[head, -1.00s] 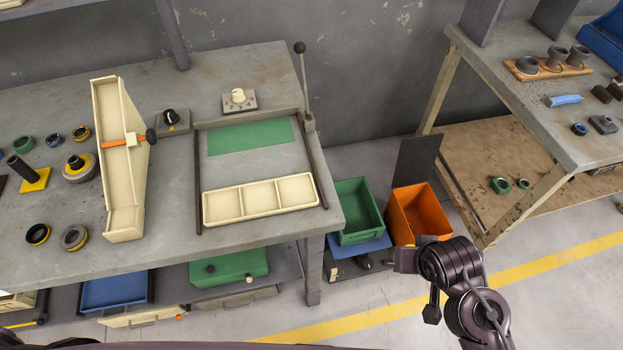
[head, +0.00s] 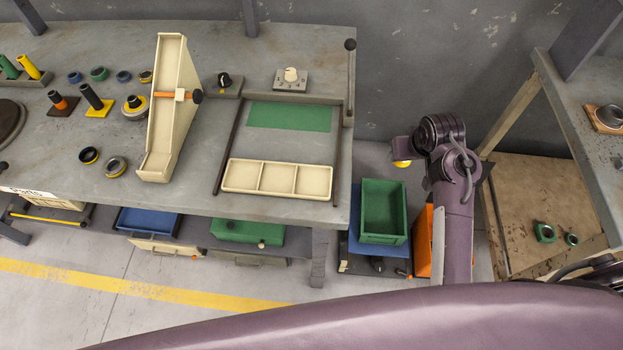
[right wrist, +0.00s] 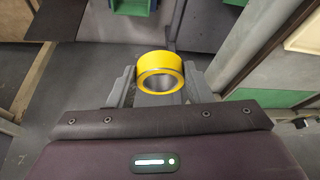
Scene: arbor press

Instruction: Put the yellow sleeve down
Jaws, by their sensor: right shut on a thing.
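The yellow sleeve (right wrist: 160,72) is a short ring with a grey metal bore. In the right wrist view it sits between the fingers of my right gripper (right wrist: 161,88), which is shut on it. In the head view a bit of the yellow sleeve (head: 402,163) shows below my right gripper (head: 405,152), in the air right of the bench (head: 290,203). The rest of it is hidden by the gripper. My left gripper is not in view.
A cream three-part tray (head: 277,194) and a green mat (head: 289,116) lie on the bench. A cream stand (head: 166,110) and several rings and posts are further left. A green bin (head: 383,237) and a partly hidden orange bin (head: 424,252) stand low beside the bench.

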